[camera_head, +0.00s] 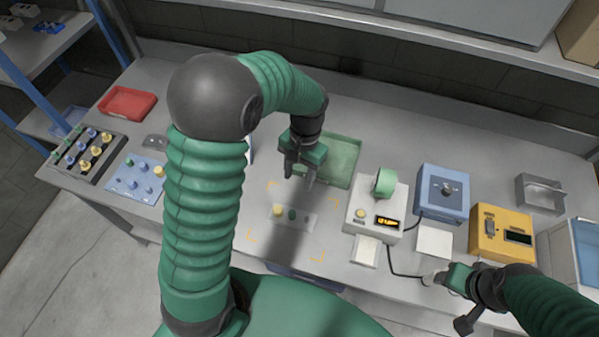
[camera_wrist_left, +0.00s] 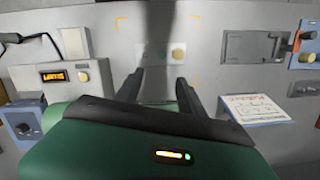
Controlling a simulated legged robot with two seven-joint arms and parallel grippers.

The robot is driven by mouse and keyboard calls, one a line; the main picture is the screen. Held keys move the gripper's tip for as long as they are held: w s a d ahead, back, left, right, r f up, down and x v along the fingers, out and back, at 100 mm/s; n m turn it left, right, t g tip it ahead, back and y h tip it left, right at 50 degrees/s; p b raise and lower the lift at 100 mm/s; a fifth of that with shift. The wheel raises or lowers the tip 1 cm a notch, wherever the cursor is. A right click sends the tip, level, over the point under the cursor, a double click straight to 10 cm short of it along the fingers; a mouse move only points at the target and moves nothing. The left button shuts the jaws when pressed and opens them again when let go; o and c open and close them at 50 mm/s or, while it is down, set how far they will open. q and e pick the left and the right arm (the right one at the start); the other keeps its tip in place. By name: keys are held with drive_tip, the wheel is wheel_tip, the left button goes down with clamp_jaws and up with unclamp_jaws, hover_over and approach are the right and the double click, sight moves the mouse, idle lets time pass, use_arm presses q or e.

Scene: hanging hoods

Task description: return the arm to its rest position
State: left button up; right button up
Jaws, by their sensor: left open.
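My left arm, with green ribbed sleeves and a dark grey elbow, rises large in the middle of the head view. My left gripper (camera_head: 300,177) hangs above the table behind a small pale plate (camera_head: 306,221) with yellow and dark green pieces. Its fingers are apart with nothing between them. In the left wrist view, the open left gripper (camera_wrist_left: 158,88) points toward the plate (camera_wrist_left: 151,57), clear of it. My right gripper (camera_head: 460,300) is at the lower right, near the table's front edge. Its jaw opening is unclear.
A green tray (camera_head: 342,160) lies just behind the left gripper. A white device with a green roll (camera_head: 375,207), a blue box (camera_head: 443,190) and a yellow meter (camera_head: 502,233) stand to the right. A red tray (camera_head: 127,103) and a knob rack (camera_head: 88,153) are at left.

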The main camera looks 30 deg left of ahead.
use_arm(q)
drive_tip(key=s+d+f+t+b, duration=0.3)
drive_tip(key=s+d+t+b, duration=0.1)
drive_tip(key=s, duration=0.3)
drive_tip(key=shift+s, duration=0.15)
idle(0.4)
drive_tip(key=shift+s+r, duration=0.1)
